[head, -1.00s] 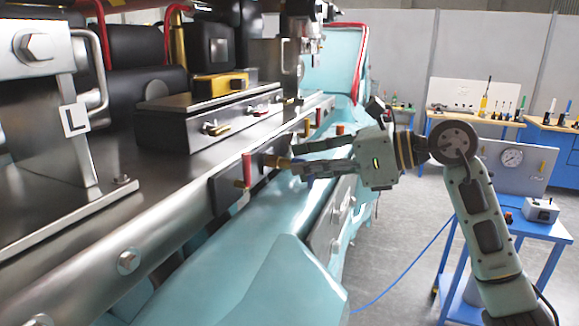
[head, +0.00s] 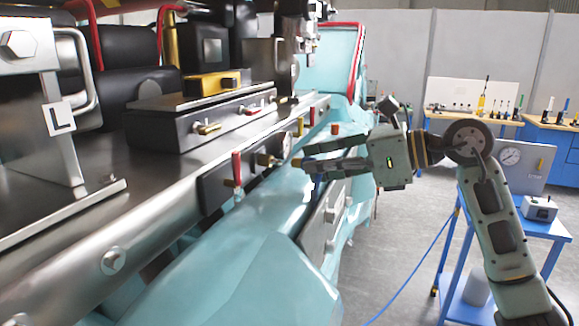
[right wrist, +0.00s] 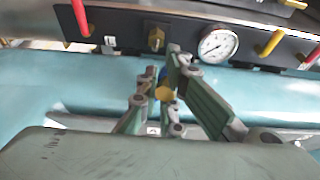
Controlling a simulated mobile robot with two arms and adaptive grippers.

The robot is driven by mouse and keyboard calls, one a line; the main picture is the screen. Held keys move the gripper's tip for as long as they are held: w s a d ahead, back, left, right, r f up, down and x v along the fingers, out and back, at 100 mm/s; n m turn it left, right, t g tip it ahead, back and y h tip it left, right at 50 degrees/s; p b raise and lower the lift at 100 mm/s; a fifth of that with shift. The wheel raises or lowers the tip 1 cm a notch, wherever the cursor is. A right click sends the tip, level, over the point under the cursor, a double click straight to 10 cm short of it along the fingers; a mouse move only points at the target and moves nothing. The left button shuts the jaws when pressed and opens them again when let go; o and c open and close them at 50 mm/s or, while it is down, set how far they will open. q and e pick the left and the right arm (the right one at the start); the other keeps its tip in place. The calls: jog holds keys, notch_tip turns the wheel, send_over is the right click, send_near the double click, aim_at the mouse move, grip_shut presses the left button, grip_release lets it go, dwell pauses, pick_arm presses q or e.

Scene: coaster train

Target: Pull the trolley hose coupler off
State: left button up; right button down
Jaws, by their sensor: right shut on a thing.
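The black valve panel (head: 222,183) on the side of the train car carries a brass fitting (head: 268,160), which also shows in the right wrist view (right wrist: 155,39). My right gripper (head: 308,168) is shut on the hose coupler (head: 297,162), whose brass end points toward the panel. In the right wrist view the coupler's yellow end (right wrist: 163,93) sits between the fingers, with a bit of blue beside it. A visible gap separates the coupler from the fitting. The fingers hide most of the coupler. My left gripper is not in view.
A red lever (head: 237,167) and a pressure gauge (right wrist: 218,45) flank the fitting. The teal car body (head: 265,225) lies below. A blue hose (head: 425,262) runs beside the blue trolley (head: 540,228) at right. Open floor lies between car and trolley.

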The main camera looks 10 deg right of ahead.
jog(key=shift+s, duration=0.2)
jog(key=shift+s+d+r, duration=0.1)
jog(key=shift+s+d, duration=0.05)
jog(key=shift+s, duration=0.25)
jog(key=shift+s+d+b, duration=0.25)
jog(key=shift+d+b, duration=0.25)
jog(key=shift+d, duration=0.15)
jog(key=shift+s+d, duration=0.5)
jog(key=shift+d, duration=0.1)
